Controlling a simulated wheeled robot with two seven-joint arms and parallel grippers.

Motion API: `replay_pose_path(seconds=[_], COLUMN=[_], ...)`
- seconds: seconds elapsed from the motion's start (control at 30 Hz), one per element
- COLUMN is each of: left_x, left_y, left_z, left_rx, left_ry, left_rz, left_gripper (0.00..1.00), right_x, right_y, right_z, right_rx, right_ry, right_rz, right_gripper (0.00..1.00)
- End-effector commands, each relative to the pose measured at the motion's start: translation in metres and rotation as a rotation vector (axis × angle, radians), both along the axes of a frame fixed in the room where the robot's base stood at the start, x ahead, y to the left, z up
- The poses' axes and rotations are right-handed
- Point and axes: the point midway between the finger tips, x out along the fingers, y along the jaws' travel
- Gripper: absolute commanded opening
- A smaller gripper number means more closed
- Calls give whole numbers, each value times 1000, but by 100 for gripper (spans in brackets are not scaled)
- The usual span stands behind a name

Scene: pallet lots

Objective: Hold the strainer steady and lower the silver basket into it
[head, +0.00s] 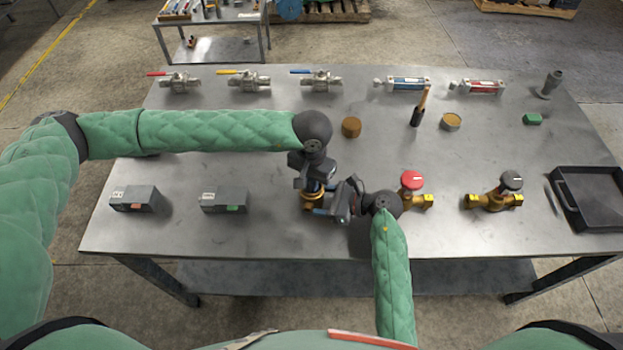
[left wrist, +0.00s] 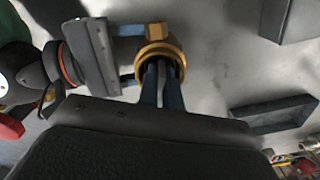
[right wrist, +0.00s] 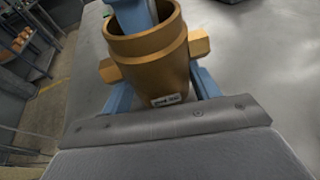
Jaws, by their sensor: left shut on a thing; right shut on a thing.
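The brass strainer (head: 312,205) stands upright on the table, left of the red-wheel valve. It also shows in the left wrist view (left wrist: 152,49) and, with a white label, in the right wrist view (right wrist: 150,60). My right gripper (right wrist: 160,90) is shut on the strainer's body, one blue finger on each side. My left gripper (left wrist: 165,75) points down from above, its two blue fingers close together and reaching into the strainer's open top. The silver basket is hidden between those fingers and inside the strainer, so its depth and seating cannot be told.
Two grey boxes (head: 135,199) (head: 223,200) lie to the left. A red-wheel valve (head: 412,190) and a black-wheel valve (head: 495,193) stand to the right, before a black tray (head: 590,200). Round pieces (head: 351,127) (head: 450,122) and a brush (head: 419,108) are behind. Ball valves (head: 248,81) line the back.

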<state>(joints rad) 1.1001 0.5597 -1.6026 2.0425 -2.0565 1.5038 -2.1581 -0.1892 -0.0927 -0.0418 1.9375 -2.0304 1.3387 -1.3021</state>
Motion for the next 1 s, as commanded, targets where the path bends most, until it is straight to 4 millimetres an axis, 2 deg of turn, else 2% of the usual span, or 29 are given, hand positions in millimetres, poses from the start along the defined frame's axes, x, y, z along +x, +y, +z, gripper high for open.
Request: replay_pose_path(seconds=[0.23,0.3,0.4,0.5,0.53,0.57,1.0], left_x=[0,0,0,0,0,0,0], left_y=[0,0,0,0,0,0,0], left_z=[-6,-6,-6,-6,-6,-6,-6], left_rx=[1,1,1,1,1,1,0], left_ry=[0,-1,0,-1,-1,-1,0], left_rz=[0,-1,0,-1,-1,-1,0], left_gripper=[0,16,32,32,28,33,33], right_x=[0,0,0,0,0,0,0], right_y=[0,0,0,0,0,0,0], right_z=[0,0,0,0,0,0,0], right_rx=[0,0,0,0,0,0,0], right_ry=[0,0,0,0,0,0,0], right_rz=[0,0,0,0,0,0,0], right_gripper=[18,18,18,18,18,18,18])
